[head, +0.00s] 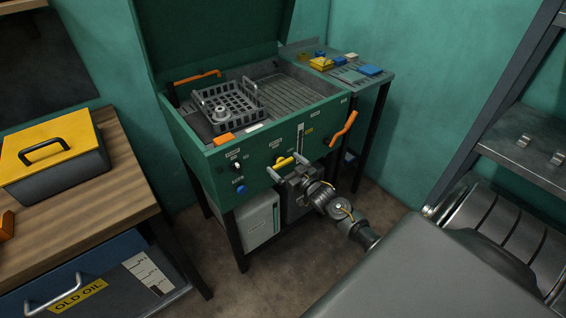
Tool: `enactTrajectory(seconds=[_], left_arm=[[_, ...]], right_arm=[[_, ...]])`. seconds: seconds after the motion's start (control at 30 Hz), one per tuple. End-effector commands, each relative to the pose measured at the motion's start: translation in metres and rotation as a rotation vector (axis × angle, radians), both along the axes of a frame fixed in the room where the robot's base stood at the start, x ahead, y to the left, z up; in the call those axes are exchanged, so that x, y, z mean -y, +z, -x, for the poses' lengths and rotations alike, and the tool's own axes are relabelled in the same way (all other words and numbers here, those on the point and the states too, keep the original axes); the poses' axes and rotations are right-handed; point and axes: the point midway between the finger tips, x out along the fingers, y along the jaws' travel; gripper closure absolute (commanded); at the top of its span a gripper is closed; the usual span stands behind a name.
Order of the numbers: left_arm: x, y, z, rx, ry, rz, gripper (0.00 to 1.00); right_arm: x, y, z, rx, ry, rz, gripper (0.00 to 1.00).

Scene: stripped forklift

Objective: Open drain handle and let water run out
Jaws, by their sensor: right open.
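The green wash basin (185,136) stands on dark legs with its lid raised. A small yellow handle (284,161) sits low on its front panel; I take it for the drain handle, though its label is too small to read. My right gripper (288,167) is open and empty in front of the panel, its two fingers spread to either side of the yellow handle. I cannot tell whether they touch it. An orange handle (343,130) sticks out at the panel's right end. No running water shows. My left gripper is out of view.
A black basket (228,104) stands in the basin. A grey canister (258,222) is underneath. A side shelf (352,78) holds small coloured items. A yellow-lidded toolbox (52,145) sits on a wooden bench (130,180) at left. A metal rack (520,155) is at right.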

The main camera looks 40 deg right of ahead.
Motion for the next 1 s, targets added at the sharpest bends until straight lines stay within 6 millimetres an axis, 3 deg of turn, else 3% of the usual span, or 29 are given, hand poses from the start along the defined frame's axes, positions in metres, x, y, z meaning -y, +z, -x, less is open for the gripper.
enactTrajectory(seconds=[0.2, 0.5, 0.8, 1.0], left_arm=[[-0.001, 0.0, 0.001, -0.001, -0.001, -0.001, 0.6], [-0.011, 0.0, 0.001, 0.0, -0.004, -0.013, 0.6], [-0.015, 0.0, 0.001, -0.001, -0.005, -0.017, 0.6], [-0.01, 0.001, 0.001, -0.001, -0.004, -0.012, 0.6]], right_arm=[[0.0, 0.0, -0.017, -0.001, 0.0, 0.0, 0.0], [0.0, 0.0, -0.019, 0.0, 0.0, 0.001, 0.0], [0.0, 0.0, -0.019, 0.0, 0.001, 0.0, 0.39], [0.0, 0.0, -0.019, 0.0, 0.001, -0.015, 0.39]])
